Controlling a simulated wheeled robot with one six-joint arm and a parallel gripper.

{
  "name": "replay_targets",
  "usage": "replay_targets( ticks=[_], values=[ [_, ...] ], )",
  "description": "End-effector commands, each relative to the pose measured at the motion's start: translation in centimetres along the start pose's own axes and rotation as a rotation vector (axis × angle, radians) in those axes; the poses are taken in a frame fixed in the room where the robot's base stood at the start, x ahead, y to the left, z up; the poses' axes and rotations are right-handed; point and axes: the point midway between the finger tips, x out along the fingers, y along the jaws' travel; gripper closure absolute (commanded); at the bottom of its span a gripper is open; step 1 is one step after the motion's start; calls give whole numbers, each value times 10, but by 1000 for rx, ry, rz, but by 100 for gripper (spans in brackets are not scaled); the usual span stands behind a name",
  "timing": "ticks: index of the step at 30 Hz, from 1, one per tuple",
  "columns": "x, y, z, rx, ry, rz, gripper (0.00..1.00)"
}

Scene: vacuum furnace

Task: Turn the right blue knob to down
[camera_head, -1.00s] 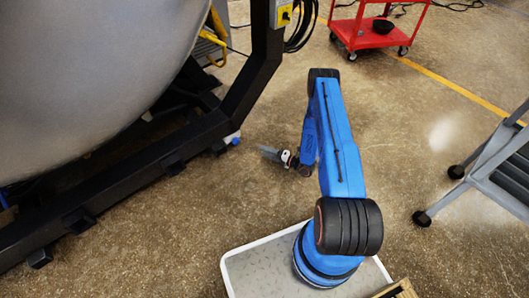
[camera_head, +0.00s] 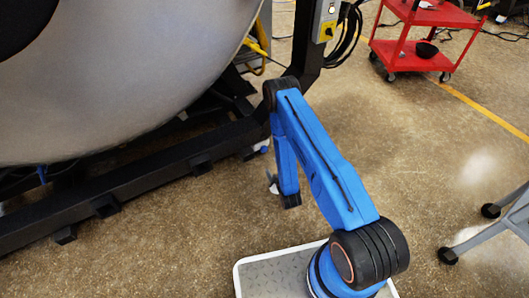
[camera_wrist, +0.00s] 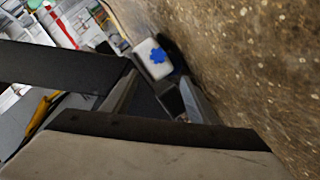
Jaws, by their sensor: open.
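One blue knob (camera_wrist: 157,56), lobed in shape, sits on a pale rounded block in the wrist view. It is beyond my open, empty gripper (camera_wrist: 160,90) and apart from its fingers. Which way the knob points is too small to tell. In the head view a small blue and white part (camera_head: 263,149) shows low at the end of the black furnace frame (camera_head: 170,165), just left of my arm. It looks like the same knob, but I cannot be sure. My gripper is mostly hidden there, with only a small grey end (camera_head: 272,184) showing.
The large grey furnace vessel (camera_head: 130,80) fills the upper left. A red cart (camera_head: 415,40) stands behind, and a grey wheeled stand (camera_head: 490,230) is at right. Floor around my arm is clear.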

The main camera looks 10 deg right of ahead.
Motion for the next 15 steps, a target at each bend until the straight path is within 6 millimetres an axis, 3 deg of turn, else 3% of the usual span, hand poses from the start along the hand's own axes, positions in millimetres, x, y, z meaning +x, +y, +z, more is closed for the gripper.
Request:
replay_targets(
  ticks=[8,15],
  values=[
    [-12,0,-7,78,-48,40,47],
    [16,2,-6,79,-46,43,47]
  ],
)
